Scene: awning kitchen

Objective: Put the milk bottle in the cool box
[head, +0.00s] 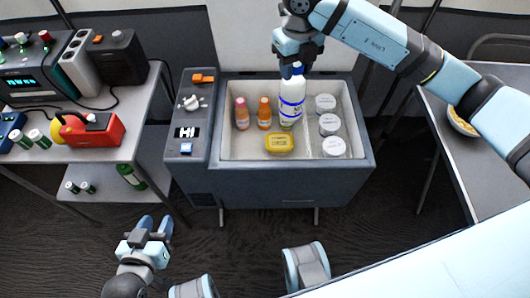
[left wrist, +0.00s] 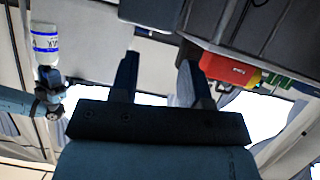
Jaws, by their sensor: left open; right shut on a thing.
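The bottle also shows at the upper left in the left wrist view (left wrist: 46,45). The head view does not settle whether its base touches the box floor. My left gripper (head: 153,228) is open and empty, low in front of the box at the left; its two fingers show in the left wrist view (left wrist: 158,78).
The box holds two orange bottles (head: 264,113), a yellow container (head: 279,142) and several white-lidded tubs (head: 330,124) in the right compartment. A left table (head: 110,150) carries a red-yellow item (head: 90,130) and devices. A right table (head: 460,165) carries a bowl (head: 460,121).

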